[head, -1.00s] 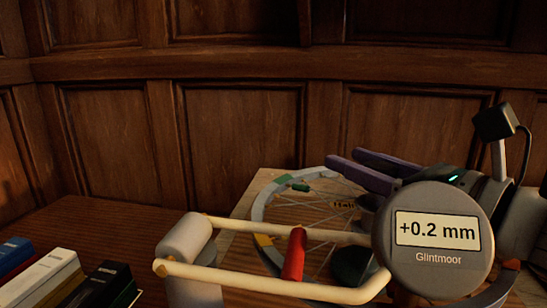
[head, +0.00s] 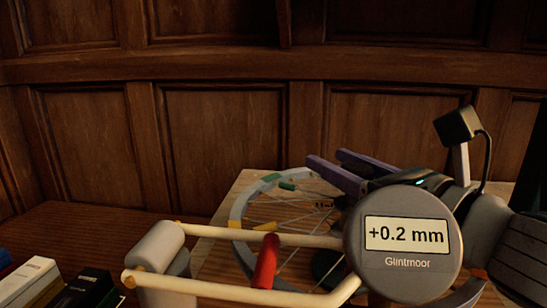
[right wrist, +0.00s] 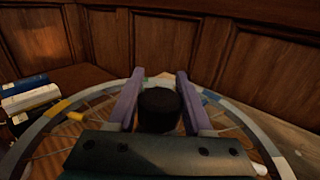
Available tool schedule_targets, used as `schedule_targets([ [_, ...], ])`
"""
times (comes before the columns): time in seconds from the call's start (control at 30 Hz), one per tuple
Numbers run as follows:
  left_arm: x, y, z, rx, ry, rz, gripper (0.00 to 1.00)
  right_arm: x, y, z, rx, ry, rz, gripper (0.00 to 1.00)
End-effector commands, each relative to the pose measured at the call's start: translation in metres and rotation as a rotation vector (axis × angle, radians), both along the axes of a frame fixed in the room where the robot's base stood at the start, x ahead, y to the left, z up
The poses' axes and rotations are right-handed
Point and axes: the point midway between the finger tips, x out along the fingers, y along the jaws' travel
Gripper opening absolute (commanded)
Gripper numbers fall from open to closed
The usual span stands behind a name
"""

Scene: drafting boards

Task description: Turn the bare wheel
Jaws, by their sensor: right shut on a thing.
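The wheel (head: 238,208) lies flat, a grey spoked rim without a tyre, with coloured tags on it. Its near part is hidden behind the gauge and frame. It also shows in the right wrist view (right wrist: 47,122). My right gripper (head: 325,158), with purple fingers, reaches over the wheel from the right. In the right wrist view its fingers stand on either side of a black upright cylinder (right wrist: 159,108) inside the rim and close on it. A round grey gauge (head: 405,272) marked Glintmoor reads +0.2 mm. My left gripper is not in view.
A cream tube frame (head: 195,286) with a red grip (head: 265,262) stands in front of the wheel, by a grey cylinder (head: 155,246). Books (head: 30,282) lie at the lower left. A pale board (head: 238,187) lies under the wheel. Wood panelling closes the back.

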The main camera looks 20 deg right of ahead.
Motion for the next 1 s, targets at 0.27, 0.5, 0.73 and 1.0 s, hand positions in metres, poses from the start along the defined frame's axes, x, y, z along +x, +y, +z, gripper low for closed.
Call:
schedule_targets([
  [0.27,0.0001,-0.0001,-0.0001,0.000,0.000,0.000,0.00,-0.0001,-0.0010,-0.0001,0.002,0.001,-0.001,0.58],
  [0.5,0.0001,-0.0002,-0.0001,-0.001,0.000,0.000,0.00,-0.0001,-0.0009,0.0001,0.001,0.000,-0.001,0.81],
  [0.73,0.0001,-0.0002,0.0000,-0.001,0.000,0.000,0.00,-0.0001,-0.0009,0.0002,0.001,0.000,-0.001,0.81],
  [1.0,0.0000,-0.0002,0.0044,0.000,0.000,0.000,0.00,0.0000,-0.0008,0.0085,0.000,-0.003,0.001,0.81],
])
